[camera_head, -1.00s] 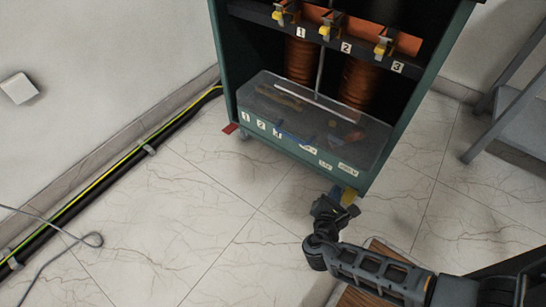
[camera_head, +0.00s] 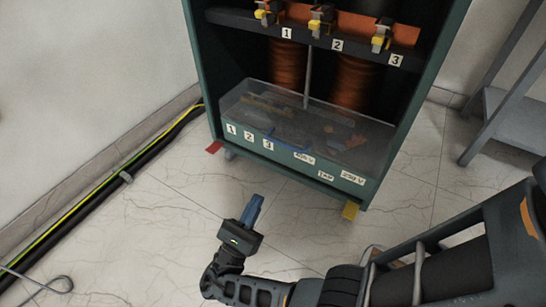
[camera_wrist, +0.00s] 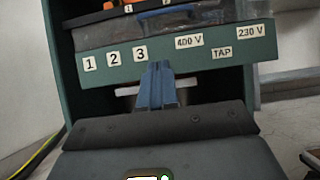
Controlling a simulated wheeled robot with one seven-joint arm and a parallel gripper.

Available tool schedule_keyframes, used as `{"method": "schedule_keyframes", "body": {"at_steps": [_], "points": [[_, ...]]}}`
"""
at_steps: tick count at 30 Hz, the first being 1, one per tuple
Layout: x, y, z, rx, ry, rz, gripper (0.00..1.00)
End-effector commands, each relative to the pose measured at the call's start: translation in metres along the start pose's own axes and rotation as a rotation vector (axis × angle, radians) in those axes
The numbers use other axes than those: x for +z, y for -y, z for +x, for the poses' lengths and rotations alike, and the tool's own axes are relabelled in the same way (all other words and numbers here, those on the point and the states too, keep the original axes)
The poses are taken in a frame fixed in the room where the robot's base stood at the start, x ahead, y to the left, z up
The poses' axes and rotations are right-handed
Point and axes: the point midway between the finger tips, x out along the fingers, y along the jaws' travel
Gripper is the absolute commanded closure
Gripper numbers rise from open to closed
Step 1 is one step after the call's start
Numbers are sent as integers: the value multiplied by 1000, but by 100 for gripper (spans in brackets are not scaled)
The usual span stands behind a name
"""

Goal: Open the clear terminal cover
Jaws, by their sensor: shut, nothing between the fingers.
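The clear terminal cover (camera_head: 345,135) is a see-through box at the bottom of the green transformer cabinet, and it looks closed. A blue handle (camera_head: 291,141) sits on its front, above the label strip; it also shows in the wrist view (camera_wrist: 166,18). My gripper (camera_head: 254,205) is in front of and below the cabinet, its blue fingers together and empty, pointing up toward the cabinet. In the wrist view the fingers (camera_wrist: 158,75) overlap the green front panel (camera_wrist: 105,68), below the handle. They appear apart from the handle.
Labels 1, 2, 3, 400 V, TAP and 230 V line the panel. Copper-coloured coils (camera_head: 288,65) and yellow-tipped terminals stand above the cover. A black and yellow-green cable (camera_head: 100,195) runs along the left wall. A grey stand (camera_head: 505,110) is at the right.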

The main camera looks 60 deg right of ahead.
Motion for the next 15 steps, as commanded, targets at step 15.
{"method": "schedule_keyframes", "body": {"at_steps": [15], "points": [[0, 3, 23, -2, -3, -5, 100]]}}
